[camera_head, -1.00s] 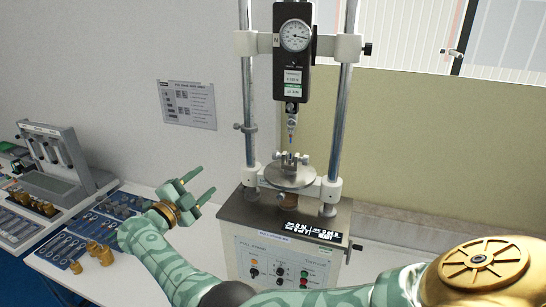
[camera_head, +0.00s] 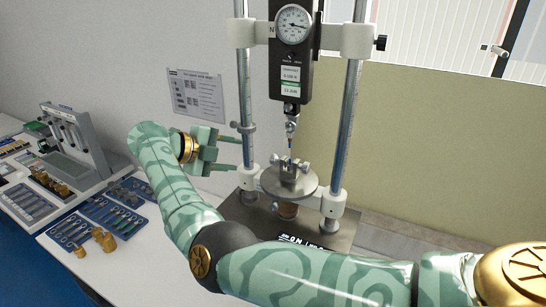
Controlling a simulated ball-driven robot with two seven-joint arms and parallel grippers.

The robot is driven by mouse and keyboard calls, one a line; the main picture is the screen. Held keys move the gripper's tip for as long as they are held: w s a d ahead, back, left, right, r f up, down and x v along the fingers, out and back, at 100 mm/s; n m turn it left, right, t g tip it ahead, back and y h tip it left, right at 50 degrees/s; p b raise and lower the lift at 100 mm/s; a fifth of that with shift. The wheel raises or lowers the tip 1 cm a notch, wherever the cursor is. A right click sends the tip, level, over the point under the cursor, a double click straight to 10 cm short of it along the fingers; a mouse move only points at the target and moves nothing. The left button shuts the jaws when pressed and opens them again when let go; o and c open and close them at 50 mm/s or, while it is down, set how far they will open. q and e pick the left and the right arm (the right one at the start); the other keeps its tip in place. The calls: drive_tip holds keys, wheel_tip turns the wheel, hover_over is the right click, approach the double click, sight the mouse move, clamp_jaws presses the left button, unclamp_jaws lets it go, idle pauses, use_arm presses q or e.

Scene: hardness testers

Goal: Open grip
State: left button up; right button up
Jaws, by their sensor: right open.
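My right gripper (camera_head: 236,153) is open and empty. It stands left of the testing machine's left column (camera_head: 246,100), its fingers pointing right toward the machine. The lower grip (camera_head: 290,172), a small metal clamp with side screws, sits on the round metal plate (camera_head: 302,187) of the machine. The fingertips are apart from the grip, to its left. Above the grip, a thin rod with a blue part (camera_head: 290,130) hangs from the black force gauge (camera_head: 290,70). I cannot tell whether the grip's jaws are apart. My left gripper is not in view.
Blue trays (camera_head: 112,213) of small metal parts and brass weights (camera_head: 103,240) lie on the white table at left. A grey device (camera_head: 75,140) stands behind them. My right forearm covers the machine's control panel. A notice (camera_head: 196,95) hangs on the wall.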

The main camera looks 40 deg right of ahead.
drive_tip(key=x, duration=1.1)
drive_tip(key=shift+d+f, duration=0.1)
drive_tip(key=shift+d, duration=0.3)
drive_tip(key=shift+x, duration=1)
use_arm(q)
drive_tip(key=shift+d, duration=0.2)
use_arm(e)
drive_tip(key=shift+a, duration=0.1)
drive_tip(key=shift+c, duration=0.2)
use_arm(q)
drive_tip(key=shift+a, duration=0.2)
use_arm(e)
drive_tip(key=c, duration=0.9)
